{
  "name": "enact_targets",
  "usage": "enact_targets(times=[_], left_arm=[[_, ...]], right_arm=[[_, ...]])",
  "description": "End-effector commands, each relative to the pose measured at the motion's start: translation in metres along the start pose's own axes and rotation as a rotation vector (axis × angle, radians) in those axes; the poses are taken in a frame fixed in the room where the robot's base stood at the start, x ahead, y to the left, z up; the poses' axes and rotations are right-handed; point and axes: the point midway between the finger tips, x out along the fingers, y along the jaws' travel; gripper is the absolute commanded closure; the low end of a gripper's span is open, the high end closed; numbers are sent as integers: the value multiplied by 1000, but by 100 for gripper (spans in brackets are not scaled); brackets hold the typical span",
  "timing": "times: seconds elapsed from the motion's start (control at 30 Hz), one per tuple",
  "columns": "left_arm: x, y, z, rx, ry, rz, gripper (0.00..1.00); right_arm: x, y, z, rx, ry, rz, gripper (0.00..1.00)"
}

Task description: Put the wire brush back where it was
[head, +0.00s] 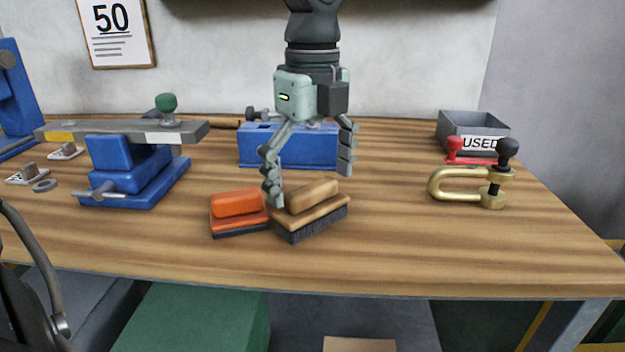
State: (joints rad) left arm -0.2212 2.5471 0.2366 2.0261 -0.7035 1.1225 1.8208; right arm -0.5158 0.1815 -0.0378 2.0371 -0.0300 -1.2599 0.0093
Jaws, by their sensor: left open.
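The wire brush (312,216) has a tan wooden top and dark bristles. It stands bristles down on the wooden table (400,255), turned at a slant. My left gripper (310,184) comes down from above and is open. Its left finger is at the brush's left end; its right finger is above and behind the right end. I cannot tell whether either finger touches the brush. My right gripper is not in view.
An orange block with a dark underside (238,212) sits close left of the brush. Behind is a blue vise (255,150); another blue vise holding a grey bar (125,170) is left. A brass clamp (455,185) and a grey "USED" bin (470,125) are right.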

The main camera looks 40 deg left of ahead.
Motion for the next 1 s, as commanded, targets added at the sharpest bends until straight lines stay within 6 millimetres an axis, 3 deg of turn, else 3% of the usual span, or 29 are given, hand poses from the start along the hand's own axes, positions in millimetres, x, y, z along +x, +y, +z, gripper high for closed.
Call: enact_targets(times=[0.07,0.17,0.63,0.8,1.0], left_arm=[[-3,0,0,0,0,0,2],[-10,-1,0,-1,-1,-4,2],[-106,-1,0,-1,0,-3,2],[-121,0,0,0,-1,-1,2],[-123,0,0,1,0,0,2]], right_arm=[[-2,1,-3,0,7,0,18],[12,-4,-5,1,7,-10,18],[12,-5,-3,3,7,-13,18],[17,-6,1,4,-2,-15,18],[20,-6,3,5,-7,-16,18]])
